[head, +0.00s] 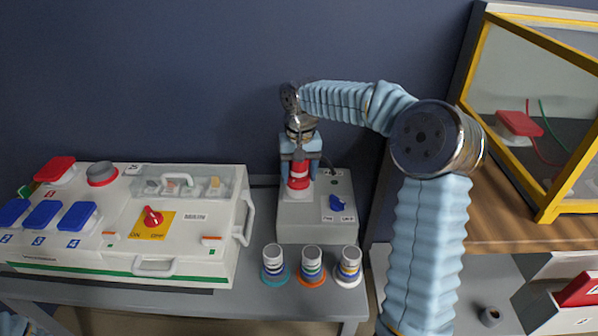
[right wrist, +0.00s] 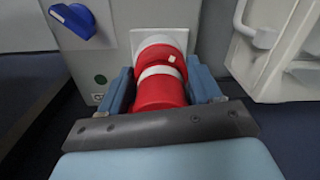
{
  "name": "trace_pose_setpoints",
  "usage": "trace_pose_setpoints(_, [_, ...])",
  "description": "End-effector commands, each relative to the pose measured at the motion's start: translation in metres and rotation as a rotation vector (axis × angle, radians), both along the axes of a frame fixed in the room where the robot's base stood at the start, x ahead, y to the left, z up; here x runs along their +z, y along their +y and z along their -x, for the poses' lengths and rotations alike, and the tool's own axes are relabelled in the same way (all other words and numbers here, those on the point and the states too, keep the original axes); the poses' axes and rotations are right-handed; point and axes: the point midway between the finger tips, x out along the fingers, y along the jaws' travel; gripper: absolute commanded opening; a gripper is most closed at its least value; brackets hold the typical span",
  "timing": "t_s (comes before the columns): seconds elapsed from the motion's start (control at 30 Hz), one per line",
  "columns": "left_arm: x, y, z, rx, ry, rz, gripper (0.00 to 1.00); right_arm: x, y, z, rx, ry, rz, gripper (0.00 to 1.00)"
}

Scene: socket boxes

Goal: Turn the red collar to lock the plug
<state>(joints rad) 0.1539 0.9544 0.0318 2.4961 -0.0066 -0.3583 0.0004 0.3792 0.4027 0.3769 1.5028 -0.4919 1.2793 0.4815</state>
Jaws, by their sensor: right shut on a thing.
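The red plug with its red collar (right wrist: 162,90) and white bands sits at the white socket plate (right wrist: 196,40) of a grey box. My right gripper (right wrist: 165,92) is shut around the red plug, one blue finger on each side. In the head view the red and white plug (head: 298,178) shows below my right gripper (head: 300,158), at the left part of the grey box (head: 318,228). A small white mark shows on the collar's upper side in the right wrist view. The plug's rear end is hidden behind my gripper's dark bar. My left gripper is not in view.
A blue switch handle (head: 337,203) is on the same box. A white panel case (head: 215,255) with blue and red covers stands left. Several ringed plugs (head: 311,265) stand in front of the box. A yellow-framed case (head: 550,215) is at the right.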

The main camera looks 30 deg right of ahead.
Motion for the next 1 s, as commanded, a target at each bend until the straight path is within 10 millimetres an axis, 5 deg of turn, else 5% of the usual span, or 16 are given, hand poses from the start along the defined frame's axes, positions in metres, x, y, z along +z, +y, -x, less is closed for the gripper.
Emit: trace_pose_setpoints(1.0, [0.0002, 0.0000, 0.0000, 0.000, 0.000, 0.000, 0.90, 0.0013, 0.0032, -0.0033, -0.837, 0.022, 0.003, 0.33])
